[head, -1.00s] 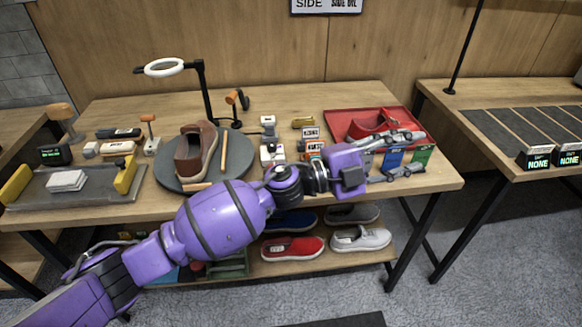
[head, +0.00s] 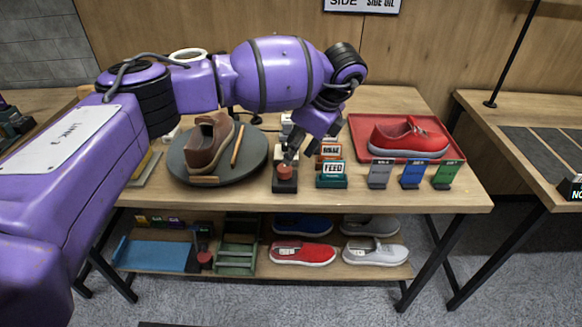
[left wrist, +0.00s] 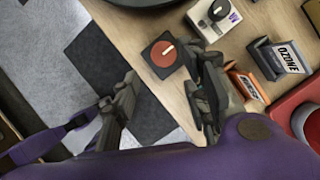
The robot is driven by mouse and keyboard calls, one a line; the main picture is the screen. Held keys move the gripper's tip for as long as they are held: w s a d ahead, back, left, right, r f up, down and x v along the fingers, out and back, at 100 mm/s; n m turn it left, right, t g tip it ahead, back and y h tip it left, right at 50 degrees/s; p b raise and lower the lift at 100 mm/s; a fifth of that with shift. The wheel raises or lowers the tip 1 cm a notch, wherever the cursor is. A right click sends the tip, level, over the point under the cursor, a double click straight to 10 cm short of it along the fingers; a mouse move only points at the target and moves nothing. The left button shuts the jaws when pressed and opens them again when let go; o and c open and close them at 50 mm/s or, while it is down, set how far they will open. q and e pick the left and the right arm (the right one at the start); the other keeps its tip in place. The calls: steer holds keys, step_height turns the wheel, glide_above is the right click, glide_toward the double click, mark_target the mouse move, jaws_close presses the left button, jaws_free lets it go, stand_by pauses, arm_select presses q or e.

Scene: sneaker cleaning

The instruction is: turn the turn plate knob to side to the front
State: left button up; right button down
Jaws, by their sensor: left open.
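The turn plate knob (head: 285,172) is a red round knob on a black square base near the table's front edge. It also shows in the left wrist view (left wrist: 163,54), with a pale pointer mark slanting across it. The turn plate (head: 255,163) is a round grey disc left of the knob. A brown shoe (head: 208,148) and a thin wooden stick (head: 237,145) are on it. My left gripper (head: 296,153) points down close above the knob. In the left wrist view its fingers (left wrist: 166,80) are apart and empty, near the knob. My right gripper is out of view.
A red tray (head: 457,152) holds a red shoe. A white device with a dial (left wrist: 217,14) is close beyond the knob. More shoes are on the lower shelf.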

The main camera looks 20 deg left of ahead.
mark_target(286, 169)
arm_select(q)
steer(key=x, duration=0.7)
steer(key=shift+f, duration=0.45)
steer(key=c, duration=1)
